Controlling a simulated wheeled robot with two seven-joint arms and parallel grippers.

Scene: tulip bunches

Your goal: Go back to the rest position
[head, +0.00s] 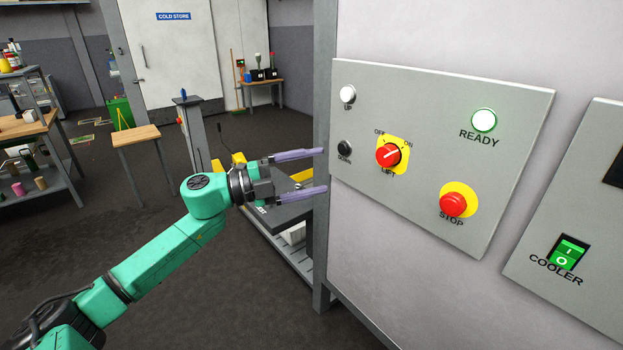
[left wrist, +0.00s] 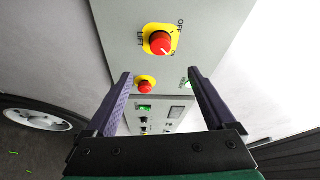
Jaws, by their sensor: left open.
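My left gripper (head: 325,170) is open and empty, its two purple fingers pointing right at the grey post (head: 322,90) beside the control panel. In the left wrist view the open fingers (left wrist: 160,80) show with the panel beyond them. The grey lift panel (head: 440,120) carries a red LIFT knob on a yellow plate (head: 389,154), a red STOP button (head: 453,205), a lit READY lamp (head: 484,120), a white UP button (head: 348,94) and a dark DOWN button (head: 344,149). The knob's white mark points toward ON. My right gripper is not in view.
A second panel with a green COOLER switch (head: 567,252) is at the right edge. A lift table (head: 290,212) stands behind my left gripper. A wooden table (head: 136,135) and a shelf (head: 50,185) are at the left. The dark floor (head: 120,220) between is open.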

